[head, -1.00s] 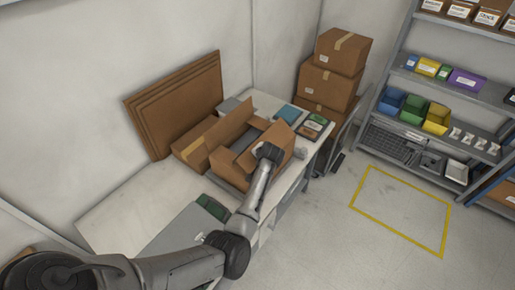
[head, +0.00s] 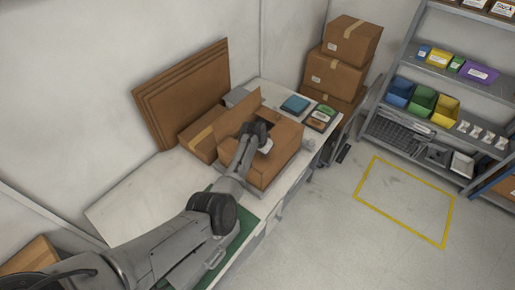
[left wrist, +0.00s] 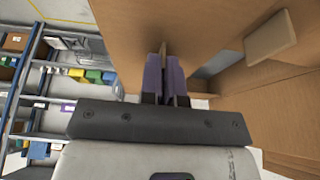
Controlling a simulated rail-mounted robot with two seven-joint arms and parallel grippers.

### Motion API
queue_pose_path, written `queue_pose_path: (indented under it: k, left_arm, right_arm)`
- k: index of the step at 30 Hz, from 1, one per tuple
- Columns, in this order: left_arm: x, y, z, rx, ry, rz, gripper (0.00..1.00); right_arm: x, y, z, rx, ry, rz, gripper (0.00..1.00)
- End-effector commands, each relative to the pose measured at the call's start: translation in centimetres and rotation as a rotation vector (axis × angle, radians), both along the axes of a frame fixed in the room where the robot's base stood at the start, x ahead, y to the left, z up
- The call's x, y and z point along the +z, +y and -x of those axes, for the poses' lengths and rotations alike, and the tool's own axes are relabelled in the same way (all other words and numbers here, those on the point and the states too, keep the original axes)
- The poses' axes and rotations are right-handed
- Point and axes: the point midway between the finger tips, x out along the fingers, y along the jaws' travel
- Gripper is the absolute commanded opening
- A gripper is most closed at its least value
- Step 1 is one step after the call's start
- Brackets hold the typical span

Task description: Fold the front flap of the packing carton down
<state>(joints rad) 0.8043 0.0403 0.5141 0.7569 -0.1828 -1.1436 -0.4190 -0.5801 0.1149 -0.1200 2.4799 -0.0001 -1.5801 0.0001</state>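The open packing carton (head: 262,168) stands on the white bench in the head view. One flap (head: 241,112) stands up at its back left, and a cardboard panel (head: 286,133) lies across the right part of its top. My left gripper (head: 258,133) is over the carton's opening, with the hand hiding part of the inside and the near flap. In the left wrist view, the purple-grey fingers (left wrist: 165,75) are close together against or just before brown cardboard (left wrist: 215,30). Contact is hard to tell. My right gripper is not in view.
Flat cardboard sheets (head: 185,92) lean on the wall behind the bench (head: 130,205). A blue item (head: 295,104) and a small tray (head: 320,118) lie beyond the carton. Stacked boxes (head: 336,75) and a shelf rack (head: 440,75) stand further right. The floor is clear.

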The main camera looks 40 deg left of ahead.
Motion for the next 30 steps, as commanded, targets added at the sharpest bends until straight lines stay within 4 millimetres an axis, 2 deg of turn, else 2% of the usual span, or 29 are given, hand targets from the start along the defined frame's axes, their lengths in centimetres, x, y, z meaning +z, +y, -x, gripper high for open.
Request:
queue_pose_path:
  k: [14,15,22,30]
  left_arm:
    - [-0.2,-0.22,-0.08,-0.004,0.001,0.01,0.0]
    - [-0.21,-0.22,-0.07,-0.004,0.002,0.01,0.07]
    - [-0.14,-0.22,-0.11,-0.003,0.001,0.011,0.28]
    - [0.0,-0.22,-0.12,-0.003,0.0,0.011,0.3]
  right_arm:
    - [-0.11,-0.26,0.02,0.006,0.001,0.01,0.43]
    - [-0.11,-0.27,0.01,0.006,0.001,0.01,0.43]
    - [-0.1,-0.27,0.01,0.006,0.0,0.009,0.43]
    - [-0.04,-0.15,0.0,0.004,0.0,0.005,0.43]
